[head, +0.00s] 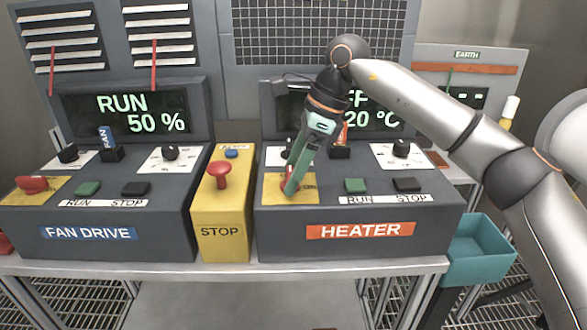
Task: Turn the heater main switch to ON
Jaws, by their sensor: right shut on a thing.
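The heater panel (300,222) is a dark grey console with an orange HEATER label (360,230). Its main switch (296,186) is a red handle on a yellow plate (275,193) at the panel's left. My right gripper (291,188) reaches down over the plate and is shut on the red handle, hiding most of it, so its angle cannot be told. The letters ON show to the right of the handle. The heater display (386,116) shows "FF" and "20 °C" beside my arm, the rest being covered. My left gripper is not in view.
The fan drive panel (100,222) at left has its own red switch (32,184) and reads RUN 50 %. A teal bin (478,252) hangs at right.

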